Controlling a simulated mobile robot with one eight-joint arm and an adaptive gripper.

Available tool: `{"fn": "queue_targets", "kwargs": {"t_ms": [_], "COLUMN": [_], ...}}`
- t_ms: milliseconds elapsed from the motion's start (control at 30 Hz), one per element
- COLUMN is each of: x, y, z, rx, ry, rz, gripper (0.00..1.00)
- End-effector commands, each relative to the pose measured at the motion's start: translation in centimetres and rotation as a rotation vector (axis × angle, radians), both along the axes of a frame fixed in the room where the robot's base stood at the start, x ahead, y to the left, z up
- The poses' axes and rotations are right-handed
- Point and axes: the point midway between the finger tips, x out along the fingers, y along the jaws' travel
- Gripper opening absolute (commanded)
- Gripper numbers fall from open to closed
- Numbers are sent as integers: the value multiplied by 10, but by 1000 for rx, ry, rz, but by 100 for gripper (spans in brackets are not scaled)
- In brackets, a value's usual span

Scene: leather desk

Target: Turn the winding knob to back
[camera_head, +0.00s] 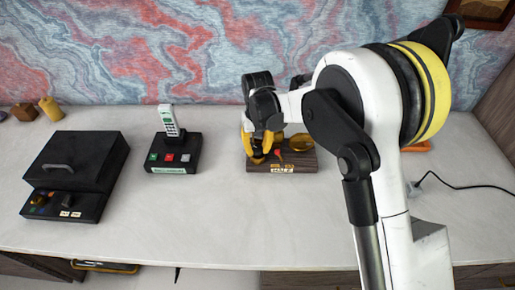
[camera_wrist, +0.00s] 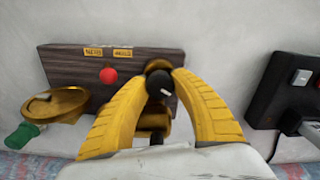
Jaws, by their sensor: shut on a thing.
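The winding knob (camera_wrist: 158,84) is a small black round knob with a white mark, in front of a brass part on a dark wooden board (camera_wrist: 60,70). In the wrist view the white mark points toward the lower right. My gripper (camera_wrist: 161,76) has its yellow fingers closed around the knob, one on each side. In the head view my gripper (camera_head: 258,157) is at the left part of the wooden base (camera_head: 310,166), and the knob is hidden there behind the fingers.
A brass dish (camera_head: 301,143) is close to the right of my gripper in the head view. A black box with a phone (camera_head: 173,150) and a black lidded box (camera_head: 75,160) stand to the left. A cable (camera_head: 460,186) lies right. The front desktop is clear.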

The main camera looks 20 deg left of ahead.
Motion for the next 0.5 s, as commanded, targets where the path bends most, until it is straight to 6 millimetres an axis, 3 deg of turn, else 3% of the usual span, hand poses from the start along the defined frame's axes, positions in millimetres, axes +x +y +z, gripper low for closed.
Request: {"fn": "queue_targets", "kwargs": {"t_ms": [500], "x": [0], "y": [0], "z": [0], "rx": [0], "ry": [0], "rz": [442], "gripper": [0]}}
